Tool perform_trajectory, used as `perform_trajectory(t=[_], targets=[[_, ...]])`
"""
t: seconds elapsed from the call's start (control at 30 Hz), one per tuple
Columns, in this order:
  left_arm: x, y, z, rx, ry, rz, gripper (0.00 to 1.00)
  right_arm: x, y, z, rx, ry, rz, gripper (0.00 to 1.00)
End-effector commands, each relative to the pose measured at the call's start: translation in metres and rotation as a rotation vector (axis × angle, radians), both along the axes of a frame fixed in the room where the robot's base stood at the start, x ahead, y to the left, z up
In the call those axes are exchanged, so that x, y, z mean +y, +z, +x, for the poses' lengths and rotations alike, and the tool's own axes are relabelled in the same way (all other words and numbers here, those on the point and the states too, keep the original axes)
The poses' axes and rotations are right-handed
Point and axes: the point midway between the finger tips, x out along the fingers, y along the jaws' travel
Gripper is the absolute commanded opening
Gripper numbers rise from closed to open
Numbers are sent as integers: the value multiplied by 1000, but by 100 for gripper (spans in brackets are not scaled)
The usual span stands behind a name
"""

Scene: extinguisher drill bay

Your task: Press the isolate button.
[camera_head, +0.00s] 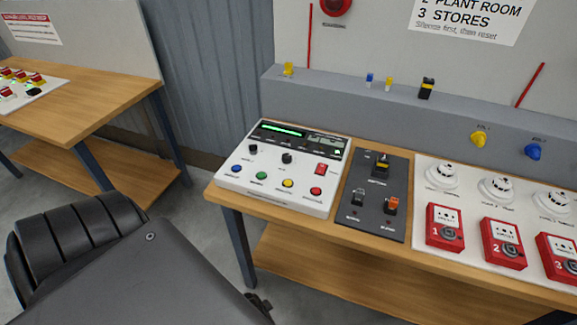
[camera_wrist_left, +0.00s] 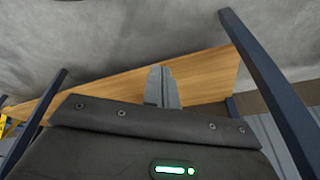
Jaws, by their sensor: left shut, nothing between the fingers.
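A white control panel (camera_head: 270,205) sits on the wooden bench. Along its front edge are a blue button (camera_head: 236,169), a green button (camera_head: 261,176), a yellow button (camera_head: 288,183) and a red button (camera_head: 315,191). Their labels are too small to read, so I cannot tell which is the isolate button. My left gripper (camera_wrist_left: 163,72) shows in the left wrist view, shut and empty, with a wooden board behind its fingers. In the head view my dark arm fills the lower left, apart from the panel. My right gripper is not in view.
A dark switch plate (camera_head: 372,222) lies right of the panel, then a white board with red call points (camera_head: 445,227) and detectors (camera_head: 442,176). A grey ledge (camera_head: 320,100) runs behind. Another bench (camera_head: 90,105) stands at left. Open floor lies between the benches.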

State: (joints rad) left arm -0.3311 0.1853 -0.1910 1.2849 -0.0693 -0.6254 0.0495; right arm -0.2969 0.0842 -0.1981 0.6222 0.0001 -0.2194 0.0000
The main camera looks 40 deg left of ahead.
Motion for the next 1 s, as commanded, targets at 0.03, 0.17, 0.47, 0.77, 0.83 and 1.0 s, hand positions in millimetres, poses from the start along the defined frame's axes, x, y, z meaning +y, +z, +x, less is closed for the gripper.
perform_trajectory(t=[0.03, 0.17, 0.47, 0.77, 0.83, 1.0], targets=[[0, 31, 24, -40, -14, 2, 0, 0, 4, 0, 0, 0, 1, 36], [-6, 110, 69, -123, -51, 10, 0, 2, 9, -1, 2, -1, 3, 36], [-18, 297, 113, -323, -158, 58, 0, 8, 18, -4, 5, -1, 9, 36], [-9, 421, 217, -721, -626, 153, 0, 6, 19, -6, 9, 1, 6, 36], [3, 440, 236, -755, -753, 162, 0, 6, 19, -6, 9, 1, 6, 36], [61, 483, 255, -703, -975, 168, 0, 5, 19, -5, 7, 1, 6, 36]])
